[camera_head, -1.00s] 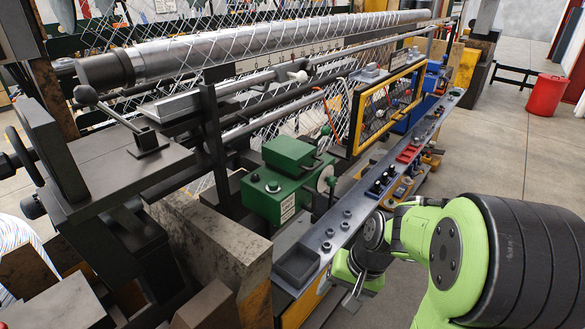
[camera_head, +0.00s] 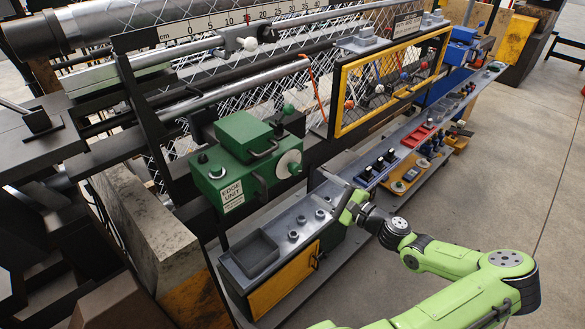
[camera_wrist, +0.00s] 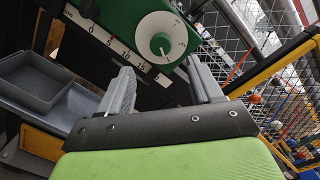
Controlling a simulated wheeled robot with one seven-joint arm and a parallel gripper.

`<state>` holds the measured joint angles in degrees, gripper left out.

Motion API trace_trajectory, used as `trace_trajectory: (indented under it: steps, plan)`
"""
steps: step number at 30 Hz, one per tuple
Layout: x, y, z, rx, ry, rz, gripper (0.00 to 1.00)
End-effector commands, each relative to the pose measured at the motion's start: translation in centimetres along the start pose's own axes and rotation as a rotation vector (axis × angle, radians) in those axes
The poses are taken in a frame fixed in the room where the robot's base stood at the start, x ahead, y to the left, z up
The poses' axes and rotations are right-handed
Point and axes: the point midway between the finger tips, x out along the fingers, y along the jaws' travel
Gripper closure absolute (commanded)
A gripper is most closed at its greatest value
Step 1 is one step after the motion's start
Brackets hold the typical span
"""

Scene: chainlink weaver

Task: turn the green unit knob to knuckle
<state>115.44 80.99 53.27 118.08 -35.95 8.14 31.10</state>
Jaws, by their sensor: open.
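The green edge unit (camera_head: 238,172) is a box hanging at the left of the machine, with a small white label reading EDGE UNIT on its front. Its round pale dial knob (camera_head: 288,164) faces right. In the wrist view the white dial (camera_wrist: 160,37) carries dark marks around a green centre (camera_wrist: 160,44); the mark it is set to is too small to read. My gripper (camera_head: 343,190) is over the grey bench, right of and below the knob. In the wrist view my gripper (camera_wrist: 163,82) is open and empty, its fingers pointing toward the dial and apart from it.
The grey bench (camera_head: 320,215) runs below the unit, with a shallow grey tray (camera_head: 256,254) at its near end. A yellow-framed mesh guard (camera_head: 390,80) stands right of the unit. A scale strip (camera_wrist: 118,52) lies below the dial. Open floor (camera_head: 480,200) is on the right.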

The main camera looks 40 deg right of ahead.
Motion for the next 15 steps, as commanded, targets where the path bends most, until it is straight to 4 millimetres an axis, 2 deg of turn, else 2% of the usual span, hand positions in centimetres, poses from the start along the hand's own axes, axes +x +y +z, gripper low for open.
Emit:
trace_trajectory:
  steps: [1,9,15]
  plan:
    - [1.4,0.0,0.2,0.001,-0.005,0.002,0.35]
    - [8.1,0.0,0.2,-0.001,-0.003,0.003,0.35]
    - [11.1,0.1,0.1,0.000,0.000,0.004,0.35]
